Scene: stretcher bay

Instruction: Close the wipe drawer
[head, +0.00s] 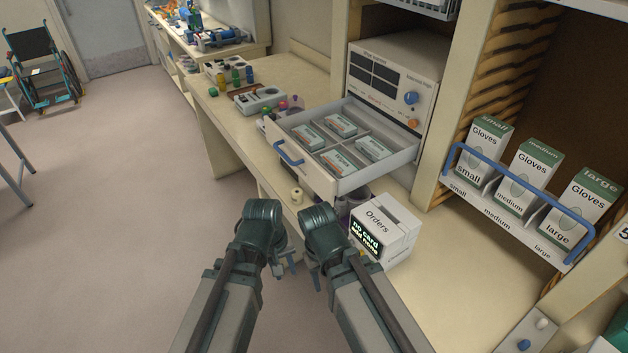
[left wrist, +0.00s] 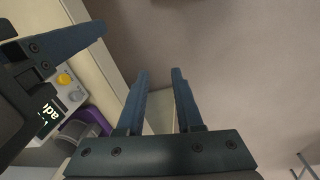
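The wipe drawer (head: 318,181) stands pulled out of the white cabinet unit in the head view. Its blue handle (head: 286,153) is on the front panel, facing left. Several white and green wipe packs (head: 342,161) lie in its compartments. My left gripper (head: 281,268) is below and in front of the drawer, apart from the handle. In the left wrist view its two fingers (left wrist: 162,95) are parted with nothing between them. My right gripper (head: 317,272) is close beside it, partly hidden by its own wrist; a dark finger of it shows in the left wrist view (left wrist: 75,42).
An orders box (head: 383,232) stands on the counter right of my right arm, under the drawer's near side. A rack of glove boxes (head: 525,175) is at right. Open floor (head: 120,230) lies at left.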

